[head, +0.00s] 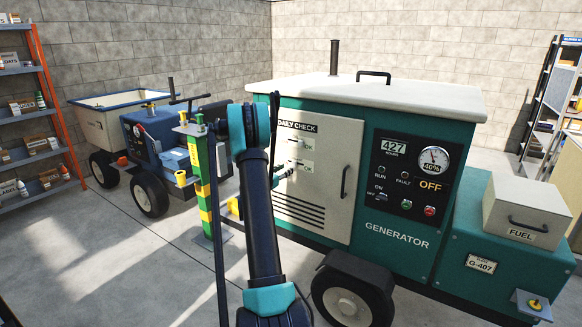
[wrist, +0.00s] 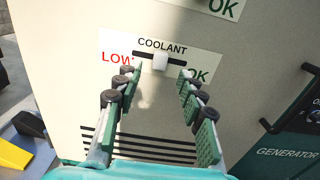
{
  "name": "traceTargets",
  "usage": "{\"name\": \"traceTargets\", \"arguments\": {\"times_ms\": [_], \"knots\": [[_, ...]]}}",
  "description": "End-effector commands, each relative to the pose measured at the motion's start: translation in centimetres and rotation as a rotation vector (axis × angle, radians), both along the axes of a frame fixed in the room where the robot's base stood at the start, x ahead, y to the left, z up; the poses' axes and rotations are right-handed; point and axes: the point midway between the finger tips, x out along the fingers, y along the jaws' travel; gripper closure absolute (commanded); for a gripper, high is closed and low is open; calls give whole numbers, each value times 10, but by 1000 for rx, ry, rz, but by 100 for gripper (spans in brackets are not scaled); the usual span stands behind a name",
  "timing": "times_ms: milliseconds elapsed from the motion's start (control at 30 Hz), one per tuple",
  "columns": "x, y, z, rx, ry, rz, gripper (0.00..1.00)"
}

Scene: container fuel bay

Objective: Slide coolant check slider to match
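The coolant check slider is a white knob (wrist: 160,62) on a dark slot in a white COOLANT label (wrist: 145,72). The knob sits near the middle of the slot, between red LOW at left and green OK at right. In the wrist view my gripper (wrist: 157,72) is open, its two fingers on either side of the knob, with no contact visible. In the head view my gripper (head: 284,172) is close in front of the cream door, and my arm hides part of the coolant label (head: 308,168).
The cream door (head: 335,150) has a DAILY CHECK heading (head: 297,126), another OK label (wrist: 222,8) above, vent slots below and a dark handle (head: 344,182) at right. A yellow-green post (head: 205,190) stands left of my arm. A blue cart (head: 150,145) is further left.

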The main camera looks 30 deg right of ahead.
Motion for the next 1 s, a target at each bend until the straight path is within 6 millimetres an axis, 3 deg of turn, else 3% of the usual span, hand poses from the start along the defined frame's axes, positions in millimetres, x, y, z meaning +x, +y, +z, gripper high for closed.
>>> {"name": "traceTargets", "arguments": {"times_ms": [100,300,700,1000], "knots": [[8,-21,0,0,0,-2,60],[18,-42,0,0,0,0,60],[21,-49,0,0,-1,0,60],[21,-49,0,0,0,1,95]]}}
